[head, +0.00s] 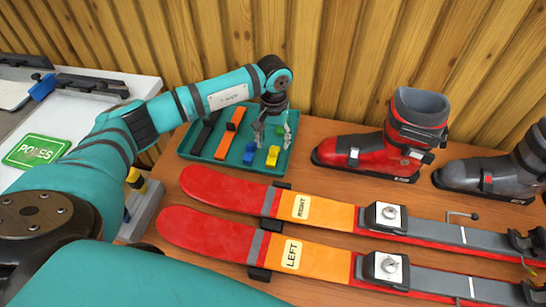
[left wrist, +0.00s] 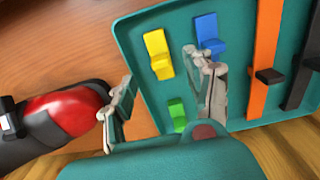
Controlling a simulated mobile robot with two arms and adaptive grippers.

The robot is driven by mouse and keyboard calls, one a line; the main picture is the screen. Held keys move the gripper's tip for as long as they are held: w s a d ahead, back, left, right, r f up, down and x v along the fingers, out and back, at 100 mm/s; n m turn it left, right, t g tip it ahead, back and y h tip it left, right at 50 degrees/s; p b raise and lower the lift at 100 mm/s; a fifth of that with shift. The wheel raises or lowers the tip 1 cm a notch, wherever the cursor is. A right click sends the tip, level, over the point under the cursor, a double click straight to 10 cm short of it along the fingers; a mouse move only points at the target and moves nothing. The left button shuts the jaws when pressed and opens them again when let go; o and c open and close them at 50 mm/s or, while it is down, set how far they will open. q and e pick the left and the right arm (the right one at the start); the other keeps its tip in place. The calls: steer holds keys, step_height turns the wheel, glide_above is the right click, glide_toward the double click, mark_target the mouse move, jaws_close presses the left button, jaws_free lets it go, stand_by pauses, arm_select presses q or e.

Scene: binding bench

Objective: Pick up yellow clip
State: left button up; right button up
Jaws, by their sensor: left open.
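The yellow clip (head: 272,155) lies in the teal tray (head: 213,163), near the tray's front right. In the left wrist view the yellow clip (left wrist: 158,54) lies flat near the tray's left edge. My left gripper (head: 270,135) is open and empty above the tray. In the left wrist view its two fingers (left wrist: 160,88) are spread wide, with the yellow clip showing in the gap beyond them. A blue clip (left wrist: 208,36) lies beside the yellow one. A green clip (left wrist: 177,114) lies nearer the wall side. My right gripper is not in view.
An orange strap (head: 230,131) and a black strap (head: 205,132) lie in the tray's left part. A red ski boot (head: 365,150) stands right of the tray. Two skis (head: 215,232) lie in front. A green POLES sign (head: 38,151) is at the left.

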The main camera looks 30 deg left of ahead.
mark_target(273, 149)
arm_select(q)
step_height(273, 149, down, 5)
steer(key=shift+s+b, duration=0.1)
steer(key=shift+b, duration=0.8)
steer(key=shift+r, duration=0.1)
steer(key=shift+c, duration=0.3)
steer(key=shift+c, duration=1)
jaws_close()
